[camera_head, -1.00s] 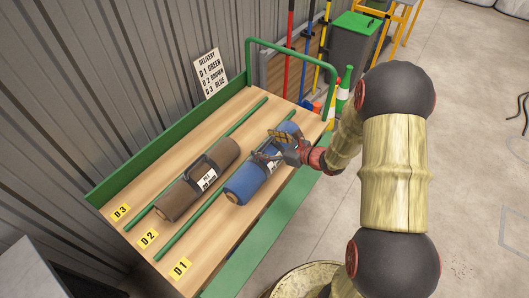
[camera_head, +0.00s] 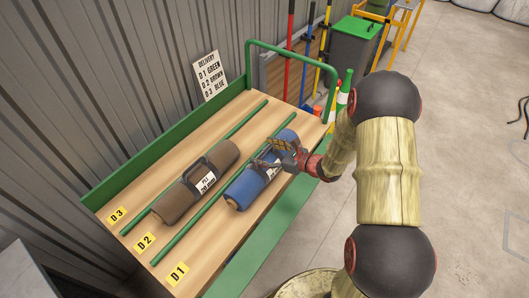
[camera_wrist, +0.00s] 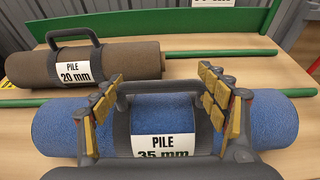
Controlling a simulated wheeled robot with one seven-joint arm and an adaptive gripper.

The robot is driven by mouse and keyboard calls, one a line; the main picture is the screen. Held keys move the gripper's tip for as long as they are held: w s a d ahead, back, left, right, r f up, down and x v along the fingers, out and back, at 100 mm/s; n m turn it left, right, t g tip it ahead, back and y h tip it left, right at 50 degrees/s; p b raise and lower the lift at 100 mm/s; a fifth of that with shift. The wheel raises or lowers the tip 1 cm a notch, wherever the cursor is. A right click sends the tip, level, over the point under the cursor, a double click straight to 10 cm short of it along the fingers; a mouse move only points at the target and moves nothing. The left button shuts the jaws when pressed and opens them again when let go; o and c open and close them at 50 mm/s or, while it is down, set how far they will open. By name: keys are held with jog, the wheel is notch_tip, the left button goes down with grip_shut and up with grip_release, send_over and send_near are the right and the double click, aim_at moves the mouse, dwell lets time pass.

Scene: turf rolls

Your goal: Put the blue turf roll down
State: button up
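The blue turf roll (camera_head: 243,188) lies in the D1 lane of the sloping wooden board, alongside the green divider rail between D2 and D1. In the wrist view the blue roll (camera_wrist: 270,120) has a white "PILE 35 mm" label and a dark carry handle (camera_wrist: 165,87). My gripper (camera_head: 272,154) is over the roll. In the wrist view its fingers (camera_wrist: 160,95) are wide apart, one beside each end of the handle. Whether a fingertip touches the handle is not clear. The roll appears to rest on the board.
A brown turf roll (camera_head: 180,205) lies in the D2 lane; the D3 lane (camera_head: 150,192) is bare. A delivery sign (camera_head: 208,76) reads D1 green, D2 brown, D3 blue. Green rails (camera_head: 200,225) divide the lanes, and a green hoop (camera_head: 292,55) rises at the far end.

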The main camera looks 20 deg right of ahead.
jog(key=o, duration=0.4)
jog(key=shift+o, duration=0.2)
jog(key=p+v, duration=0.4)
jog(key=v, duration=0.8)
jog(key=s+a+r+n+g, duration=0.8)
jog(key=s+a+r+n, duration=0.4)
jog(key=a+r+n, duration=0.3)
jog(key=s+d+r+n+t+h, duration=0.2)
jog(key=s+d+r+n+h, duration=0.3)
jog(key=n, duration=0.8)
jog(key=s+r+h, duration=0.3)
jog(key=s+r, duration=0.2)
jog(key=s, duration=0.1)
jog(key=shift+d+r+n, duration=0.15)
jog(key=shift+d+n, duration=0.25)
